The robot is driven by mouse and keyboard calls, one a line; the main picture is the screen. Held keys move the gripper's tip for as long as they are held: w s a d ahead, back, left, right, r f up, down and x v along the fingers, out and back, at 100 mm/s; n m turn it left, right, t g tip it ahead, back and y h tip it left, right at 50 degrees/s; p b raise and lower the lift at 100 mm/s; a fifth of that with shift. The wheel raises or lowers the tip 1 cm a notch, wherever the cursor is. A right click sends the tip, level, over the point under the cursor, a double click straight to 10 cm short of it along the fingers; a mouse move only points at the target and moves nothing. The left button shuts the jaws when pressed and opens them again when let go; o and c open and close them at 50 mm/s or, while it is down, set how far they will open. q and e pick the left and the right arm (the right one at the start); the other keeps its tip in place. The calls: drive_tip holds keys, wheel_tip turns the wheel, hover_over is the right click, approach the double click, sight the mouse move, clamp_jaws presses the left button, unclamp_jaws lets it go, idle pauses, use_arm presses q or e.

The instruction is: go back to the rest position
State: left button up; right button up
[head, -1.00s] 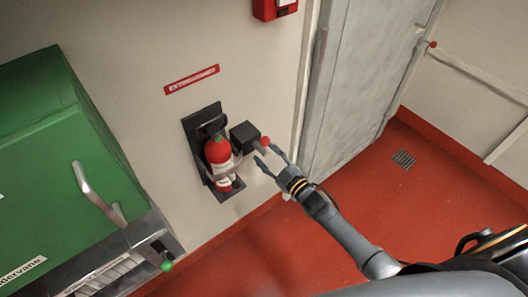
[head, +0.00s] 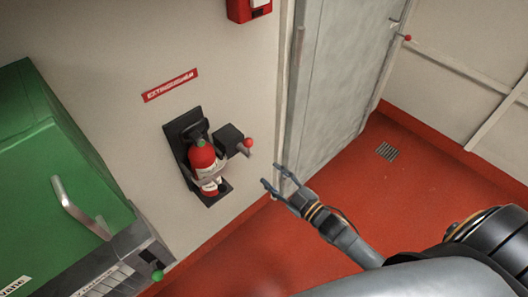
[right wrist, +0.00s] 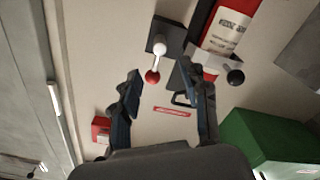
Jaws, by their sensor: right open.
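My right gripper (head: 271,176) is open and empty in the head view, below and to the right of the red-knobbed lever (head: 248,144), apart from it. In the right wrist view its two fingers (right wrist: 168,100) stand wide with nothing between them but the wall behind. The lever's red ball (right wrist: 152,76) shows there just beyond the fingers. A red fire extinguisher (head: 203,160) sits upright in its black wall bracket, left of the gripper; it also shows in the right wrist view (right wrist: 228,30). My left gripper is in neither view.
A green cabinet (head: 50,150) with a grey handle stands at the left. A grey door (head: 335,80) and a red wall box (head: 247,9) are at the upper right. The red floor (head: 385,185) is clear around a small drain grate (head: 387,152).

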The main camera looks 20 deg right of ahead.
drive_tip(key=s+d+f+m+g+h, duration=0.15)
drive_tip(key=s+f, duration=0.25)
drive_tip(key=f, duration=0.4)
drive_tip(key=s+d+f+m+g+h, duration=0.1)
drive_tip(key=s+f+m+g+h, duration=0.15)
drive_tip(key=f, duration=0.55)
drive_tip(key=s+d+f+m+g+h, duration=0.1)
drive_tip(key=s+f+g, duration=0.2)
drive_tip(key=s+f, duration=0.35)
drive_tip(key=s+f+m+g, duration=0.1)
drive_tip(key=s+f+g, duration=0.2)
drive_tip(key=s+f, duration=0.3)
drive_tip(key=s+a+f+m+g, duration=0.1)
drive_tip(key=s+f+g, duration=0.2)
drive_tip(key=s, duration=0.9)
drive_tip(key=s+a+f+m+g+h, duration=0.1)
drive_tip(key=s+f+g, duration=0.2)
drive_tip(key=s+f, duration=0.5)
drive_tip(key=shift+s+f, duration=0.3)
drive_tip(key=shift+s, duration=0.35)
